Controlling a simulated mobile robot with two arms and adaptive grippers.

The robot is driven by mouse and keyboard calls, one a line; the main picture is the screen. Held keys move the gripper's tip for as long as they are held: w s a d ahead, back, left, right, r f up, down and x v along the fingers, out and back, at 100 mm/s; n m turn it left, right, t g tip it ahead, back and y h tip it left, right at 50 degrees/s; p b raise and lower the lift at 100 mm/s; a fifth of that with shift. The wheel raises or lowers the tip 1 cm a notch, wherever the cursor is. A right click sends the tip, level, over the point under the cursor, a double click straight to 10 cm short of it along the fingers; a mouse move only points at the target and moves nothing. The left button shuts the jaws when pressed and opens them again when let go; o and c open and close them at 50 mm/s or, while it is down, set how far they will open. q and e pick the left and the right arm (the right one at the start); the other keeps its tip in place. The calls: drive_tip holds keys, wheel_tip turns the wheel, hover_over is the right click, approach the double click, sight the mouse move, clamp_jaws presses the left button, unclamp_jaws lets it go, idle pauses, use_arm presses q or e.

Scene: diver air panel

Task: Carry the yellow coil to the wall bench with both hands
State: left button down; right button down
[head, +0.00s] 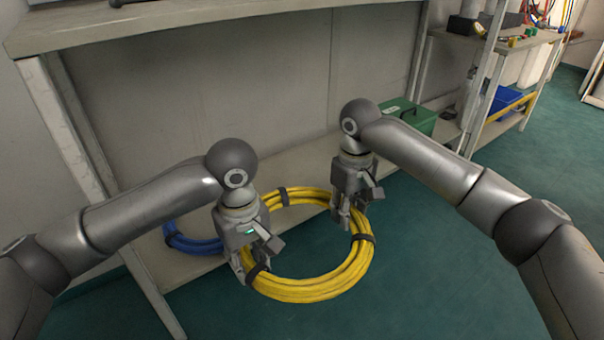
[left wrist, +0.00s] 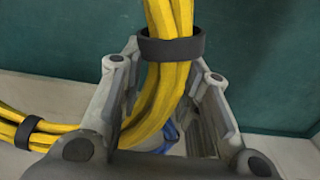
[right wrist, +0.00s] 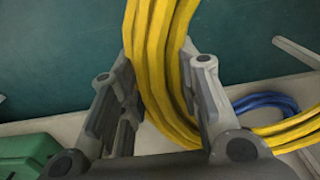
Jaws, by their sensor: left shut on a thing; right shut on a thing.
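The yellow coil (head: 310,288) is a ring of several hose loops bound with dark bands, in the middle of the head view. My left gripper (head: 252,268) is shut on the coil's left side, close to a dark band (left wrist: 170,48). My right gripper (head: 350,218) is shut on the coil's right side; the yellow loops (right wrist: 158,60) pass between its fingers in the right wrist view. The coil hangs between both grippers in front of the wall bench (head: 200,30), below its top and near its lower shelf (head: 190,268).
A blue coil (head: 190,243) lies on the lower shelf at the left, partly behind the yellow coil. A green box (head: 408,115) stands on the shelf at the right. The visible bench top is mostly clear. A blue bin (head: 508,100) sits on a rack further right.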

use_arm(q)
drive_tip(key=shift+r, duration=0.2)
use_arm(e)
drive_tip(key=shift+w+d+r, duration=0.1)
drive_tip(key=shift+r, duration=0.15)
